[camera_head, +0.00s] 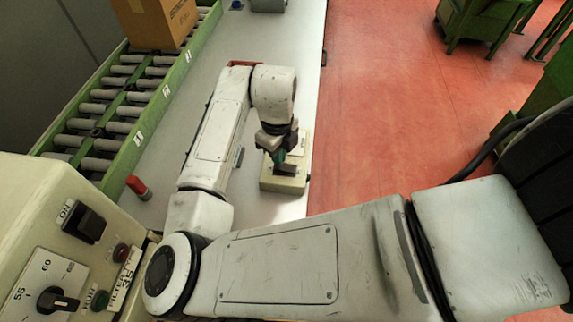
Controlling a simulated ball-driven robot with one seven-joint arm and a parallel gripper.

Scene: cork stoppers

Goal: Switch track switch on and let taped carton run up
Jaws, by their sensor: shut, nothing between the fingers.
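The brown taped carton (152,24) sits on the roller track (122,105) at the top left. A small cream switch box (291,186) with a dark rocker stands on the white table, and I take it to be the track switch. My gripper (279,158) points down at this box, with its greenish fingertips shut and empty beside the dark rocker. The fingers and wrist cover part of the box. I cannot tell whether the fingertips touch the rocker or which way it is set.
A cream control panel (30,215) with an ON rocker, dial and buttons fills the lower left. A red-capped item (137,187) stands between track and arm. My arm crosses the front. Green machines (480,20) stand beyond the open red floor (400,110).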

